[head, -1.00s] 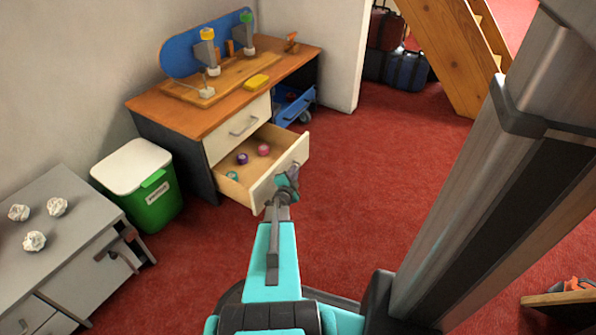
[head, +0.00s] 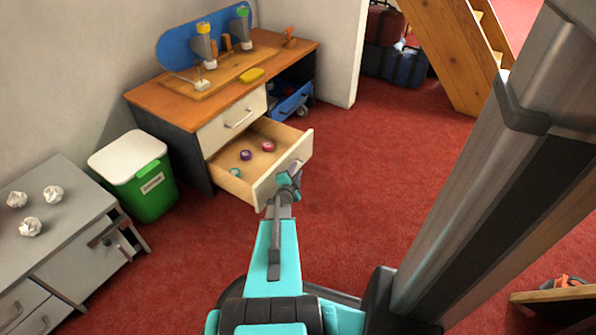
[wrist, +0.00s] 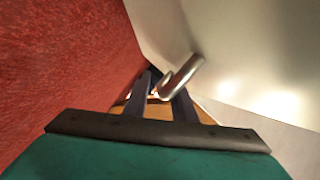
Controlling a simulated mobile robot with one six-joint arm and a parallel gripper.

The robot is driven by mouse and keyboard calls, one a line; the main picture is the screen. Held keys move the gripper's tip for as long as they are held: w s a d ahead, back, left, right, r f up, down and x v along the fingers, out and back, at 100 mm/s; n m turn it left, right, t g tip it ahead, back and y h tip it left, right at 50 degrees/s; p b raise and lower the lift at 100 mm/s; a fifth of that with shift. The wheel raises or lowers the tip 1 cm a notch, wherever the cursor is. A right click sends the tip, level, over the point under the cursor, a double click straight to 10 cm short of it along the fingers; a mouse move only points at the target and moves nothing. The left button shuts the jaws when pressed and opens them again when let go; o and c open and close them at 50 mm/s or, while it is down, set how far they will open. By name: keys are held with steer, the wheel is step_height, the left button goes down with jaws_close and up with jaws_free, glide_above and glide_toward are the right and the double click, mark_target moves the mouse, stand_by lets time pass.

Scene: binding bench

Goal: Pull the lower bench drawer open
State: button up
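The lower bench drawer (head: 264,190) is pulled well out of the wooden-topped bench (head: 172,112), its pale front facing me. Several small coloured rolls (head: 268,146) lie inside it. My gripper (head: 287,180) is at the outer face of the drawer front. In the wrist view my gripper's fingers (wrist: 163,98) are on either side of the metal drawer handle (wrist: 184,75), closed in on it. The cream drawer front (wrist: 235,50) fills the right of that view. The fingertips are partly hidden behind the handle.
The upper drawer (head: 232,121) is shut. A green bin (head: 150,190) with a white lid stands left of the bench. A grey cabinet (head: 75,225) with crumpled paper is at the far left. Red carpet (head: 365,190) is clear right of the drawer.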

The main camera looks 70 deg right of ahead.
steer(key=shift+s+d+r, duration=0.1)
steer(key=shift+s+d, duration=0.05)
steer(key=shift+s, duration=0.05)
steer(key=shift+p+v, duration=0.35)
steer(key=shift+v, duration=0.6)
steer(key=w+p+v, duration=0.1)
steer(key=p+v, duration=0.2)
steer(key=v, duration=0.9)
steer(key=shift+s, duration=0.4)
steer(key=shift+s, duration=0.1)
